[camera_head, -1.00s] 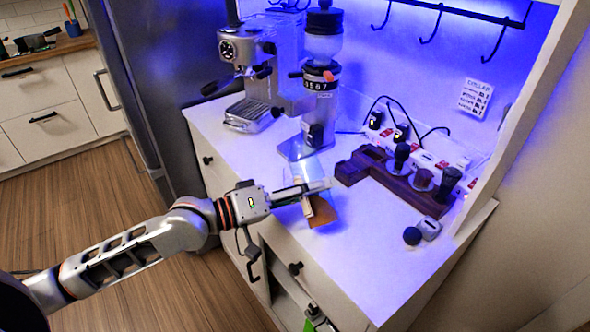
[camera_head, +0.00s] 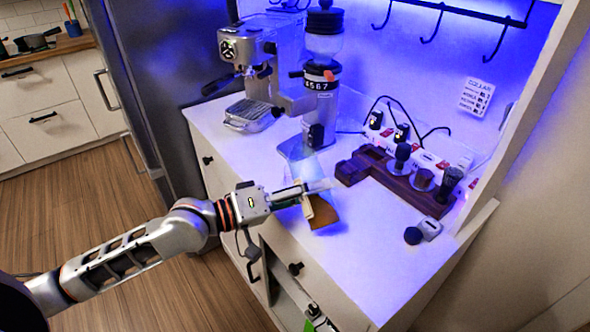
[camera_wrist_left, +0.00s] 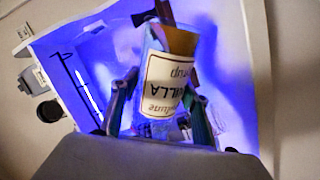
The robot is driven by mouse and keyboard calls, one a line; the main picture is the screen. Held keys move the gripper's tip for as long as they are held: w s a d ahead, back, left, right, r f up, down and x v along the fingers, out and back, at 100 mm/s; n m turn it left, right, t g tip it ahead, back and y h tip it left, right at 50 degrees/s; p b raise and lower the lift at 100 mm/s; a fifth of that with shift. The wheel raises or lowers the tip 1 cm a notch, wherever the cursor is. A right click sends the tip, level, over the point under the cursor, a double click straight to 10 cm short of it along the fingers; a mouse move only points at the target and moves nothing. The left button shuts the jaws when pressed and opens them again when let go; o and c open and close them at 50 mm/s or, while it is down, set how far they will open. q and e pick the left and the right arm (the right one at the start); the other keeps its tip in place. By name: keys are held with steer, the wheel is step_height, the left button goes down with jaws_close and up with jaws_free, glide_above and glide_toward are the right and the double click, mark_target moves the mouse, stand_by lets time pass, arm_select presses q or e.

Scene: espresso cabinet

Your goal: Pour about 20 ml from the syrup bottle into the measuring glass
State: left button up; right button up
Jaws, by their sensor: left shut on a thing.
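The syrup bottle is clear, with a pale label (camera_head: 309,206) and brown syrup (camera_head: 324,211). In the head view it is over the counter's front part, with its brown end toward the lower right. My left gripper (camera_head: 314,189) is shut on the bottle. In the left wrist view the bottle's label (camera_wrist_left: 163,87) reads upside down between the fingers, with brown syrup above it and a clear part below. The gripper covers part of the bottle in the head view. I cannot make out the measuring glass. My right gripper is not in view.
A silver espresso machine (camera_head: 247,65) and a grinder (camera_head: 322,85) stand at the back of the counter. A dark wooden tamper stand (camera_head: 432,203) is to the right, with a small dark-ended item (camera_head: 412,235) before it. The front right counter is clear.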

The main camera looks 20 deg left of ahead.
arm_select(q)
steer(key=shift+s+d+f+n, duration=0.1)
steer(key=shift+s+d+n, duration=0.05)
steer(key=shift+n, duration=0.25)
stand_by(1.1)
steer(key=shift+s+r+n, duration=0.15)
steer(key=shift+r+n, duration=0.15)
steer(key=shift+n, duration=0.5)
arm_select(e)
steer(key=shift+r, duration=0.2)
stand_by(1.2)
arm_select(q)
steer(key=shift+d+r+n+p, duration=0.1)
steer(key=shift+r+n+p, duration=0.4)
steer(key=shift+p, duration=0.75)
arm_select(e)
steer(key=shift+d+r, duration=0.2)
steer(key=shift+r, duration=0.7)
arm_select(q)
steer(key=shift+r+p, duration=0.25)
steer(key=shift+p, duration=0.1)
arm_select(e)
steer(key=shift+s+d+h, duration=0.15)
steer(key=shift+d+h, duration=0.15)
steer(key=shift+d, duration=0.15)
arm_select(q)
steer(key=shift+r, duration=0.1)
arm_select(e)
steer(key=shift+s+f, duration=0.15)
